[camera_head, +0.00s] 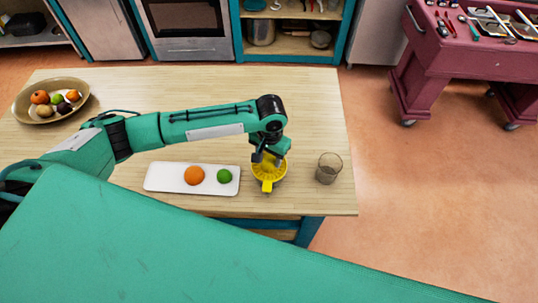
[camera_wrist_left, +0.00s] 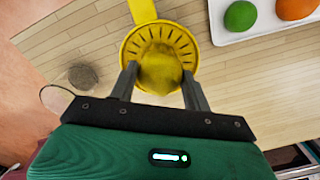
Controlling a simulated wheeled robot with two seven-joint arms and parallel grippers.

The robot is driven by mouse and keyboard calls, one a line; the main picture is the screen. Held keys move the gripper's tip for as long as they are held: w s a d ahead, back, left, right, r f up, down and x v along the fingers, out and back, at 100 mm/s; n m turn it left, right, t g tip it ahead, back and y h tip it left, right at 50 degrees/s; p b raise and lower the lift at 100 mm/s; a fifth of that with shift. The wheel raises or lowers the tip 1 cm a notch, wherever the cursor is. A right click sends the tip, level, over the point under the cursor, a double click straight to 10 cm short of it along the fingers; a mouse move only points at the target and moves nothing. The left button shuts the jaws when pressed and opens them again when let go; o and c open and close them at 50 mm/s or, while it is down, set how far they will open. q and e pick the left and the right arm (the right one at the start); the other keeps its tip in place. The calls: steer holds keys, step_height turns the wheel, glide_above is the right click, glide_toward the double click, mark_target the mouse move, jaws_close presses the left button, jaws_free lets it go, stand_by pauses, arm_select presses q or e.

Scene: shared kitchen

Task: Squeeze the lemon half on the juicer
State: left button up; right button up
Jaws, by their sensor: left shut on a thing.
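The yellow juicer (camera_head: 267,184) stands on the wooden table, between a white tray and a glass. Its slotted dish and handle also show in the left wrist view (camera_wrist_left: 132,48). My left gripper (camera_head: 266,158) is over the juicer, pointing down. In the left wrist view its two fingers (camera_wrist_left: 158,82) are shut on the yellow lemon half (camera_wrist_left: 160,70), which sits over the middle of the juicer dish. I cannot tell how firmly it presses on the cone, which is hidden beneath it. In the head view the lemon half is mostly hidden by the gripper. My right gripper is not in view.
The white tray (camera_head: 160,178) holds an orange (camera_head: 194,175) and a green lime (camera_head: 224,176). The glass (camera_head: 328,168) stands right of the juicer, near the table's right edge. A fruit bowl (camera_head: 22,112) is at far left. The table behind my arm is clear.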

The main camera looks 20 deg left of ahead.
arm_select(q)
steer(key=shift+r, duration=4)
